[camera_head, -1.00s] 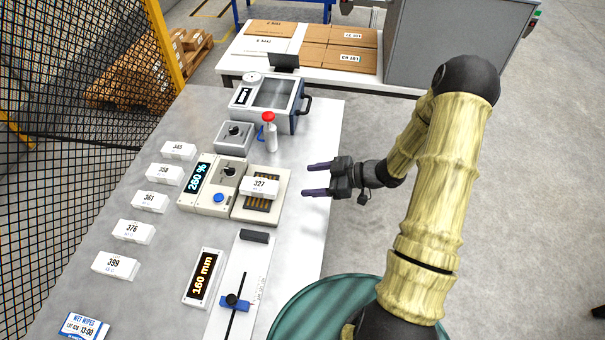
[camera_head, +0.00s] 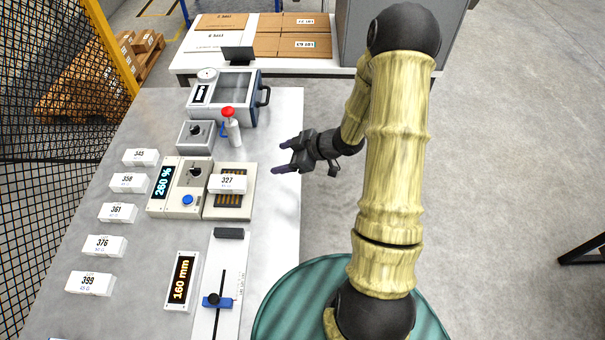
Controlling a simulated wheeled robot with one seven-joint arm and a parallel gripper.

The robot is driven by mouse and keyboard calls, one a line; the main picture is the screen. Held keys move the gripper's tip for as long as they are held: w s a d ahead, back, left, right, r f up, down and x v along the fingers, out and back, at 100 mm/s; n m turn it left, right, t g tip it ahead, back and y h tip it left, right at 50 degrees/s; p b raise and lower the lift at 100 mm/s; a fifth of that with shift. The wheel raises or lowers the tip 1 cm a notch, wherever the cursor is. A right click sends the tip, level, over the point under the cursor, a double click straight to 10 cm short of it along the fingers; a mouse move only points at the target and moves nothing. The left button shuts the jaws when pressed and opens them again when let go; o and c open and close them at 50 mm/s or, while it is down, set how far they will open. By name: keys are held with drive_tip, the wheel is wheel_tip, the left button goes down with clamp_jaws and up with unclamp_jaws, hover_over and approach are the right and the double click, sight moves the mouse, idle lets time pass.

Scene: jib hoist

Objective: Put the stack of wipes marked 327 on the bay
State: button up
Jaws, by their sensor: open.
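The white stack of wipes marked 327 (camera_head: 227,185) rests on a beige plate with dark, yellow-striped slots (camera_head: 242,208), beside a control box. My gripper (camera_head: 279,157) is open and empty, to the right of the stack and a little farther back. It is near the table's right edge, its fingers pointing left, apart from the stack. No label in view names a bay, so I cannot tell which surface it is.
Other white stacks, including 345 (camera_head: 140,157) and 399 (camera_head: 90,283), stand in a column at left. A red-capped bottle (camera_head: 233,130) stands behind the plate. A control box (camera_head: 185,195), a 160 mm display (camera_head: 182,281) and a slide gauge (camera_head: 228,265) are near.

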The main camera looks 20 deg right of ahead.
drive_tip(key=s+d+r+m+g+h, duration=0.1)
drive_tip(key=s+d+r+m+h, duration=0.3)
drive_tip(key=s+r+m+h, duration=0.55)
drive_tip(key=s+a+r+m+g, duration=0.2)
drive_tip(key=s+a+r, duration=0.1)
drive_tip(key=s, duration=0.4)
drive_tip(key=shift+s+a+g+y, duration=0.15)
drive_tip(key=shift+s+g+y, duration=0.15)
drive_tip(key=shift+s+y, duration=0.05)
drive_tip(key=shift+o, duration=0.4)
drive_tip(key=shift+m, duration=0.25)
